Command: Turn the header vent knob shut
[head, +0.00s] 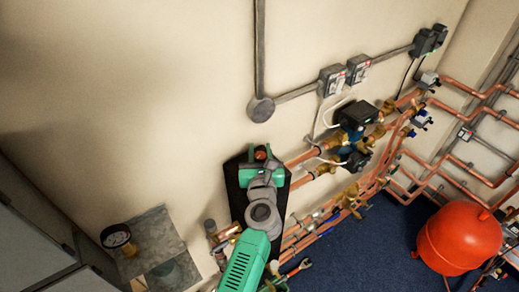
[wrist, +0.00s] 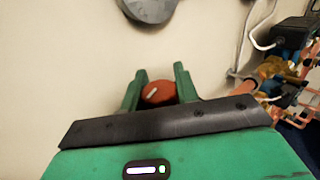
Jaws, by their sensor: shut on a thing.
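The header vent knob is a round orange-red knob (wrist: 157,93) with a short pale mark on its face. In the wrist view it sits between the two green fingers of my gripper (wrist: 160,80), which are shut on it from left and right. In the head view only a small part of the red knob (head: 261,155) shows past the tip of my gripper (head: 261,163). The fingers and the dark gripper body hide the valve and the pipe end below the knob. The pale mark is tilted, and I cannot tell from it how far the knob is turned.
Copper pipes (head: 302,158) with pumps (head: 354,117) run off to the right of my gripper. A round grey conduit box (head: 261,109) is on the wall above. A red tank (head: 460,238) stands at lower right, and a pressure gauge (head: 115,236) is at lower left. The upper-left wall is bare.

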